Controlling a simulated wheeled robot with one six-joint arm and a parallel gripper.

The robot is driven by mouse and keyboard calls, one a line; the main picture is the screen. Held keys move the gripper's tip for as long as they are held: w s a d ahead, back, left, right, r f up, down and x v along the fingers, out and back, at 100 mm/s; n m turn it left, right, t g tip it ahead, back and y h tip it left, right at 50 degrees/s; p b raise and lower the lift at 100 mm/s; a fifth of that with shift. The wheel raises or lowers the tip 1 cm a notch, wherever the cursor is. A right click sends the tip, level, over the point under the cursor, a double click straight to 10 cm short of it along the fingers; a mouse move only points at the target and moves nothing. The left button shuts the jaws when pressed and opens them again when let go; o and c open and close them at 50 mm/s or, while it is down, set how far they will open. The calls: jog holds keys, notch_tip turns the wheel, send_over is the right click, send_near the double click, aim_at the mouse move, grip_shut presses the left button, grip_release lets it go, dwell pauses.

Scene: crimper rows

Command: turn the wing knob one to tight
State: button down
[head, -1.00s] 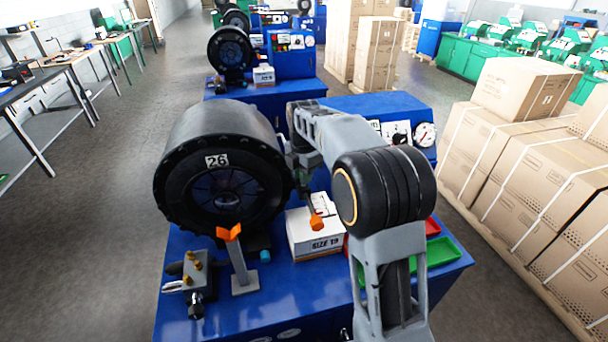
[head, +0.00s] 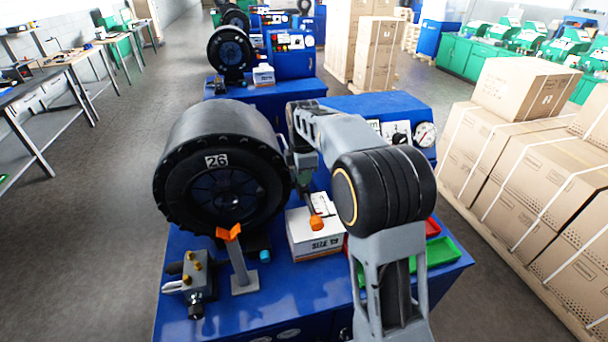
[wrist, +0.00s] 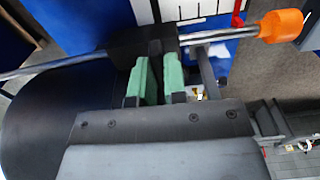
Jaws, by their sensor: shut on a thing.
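In the wrist view, the green-padded fingers of my gripper (wrist: 155,84) are closed on a small dark piece, which I take to be wing knob one; the pads hide most of it. It sits against a black block (wrist: 128,46) that a bright metal rod (wrist: 215,36) passes through. The rod carries an orange end (wrist: 280,25). In the head view my gripper (head: 305,172) is just right of the big black crimper head (head: 222,190) marked 26, above the orange end (head: 318,222). The knob's angle cannot be told there.
A white box (head: 315,243) marked SIZE 19 stands below my gripper. An orange-topped stand (head: 243,270) and a metal block with brass fittings (head: 196,272) stand at the front left of the blue bench. A green tray (head: 440,252) is at right.

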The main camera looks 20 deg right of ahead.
dwell(0.3)
jog(key=c, duration=1.2)
grip_release()
jog(key=shift+o, duration=0.2)
notch_tip(320, 180, up, 14)
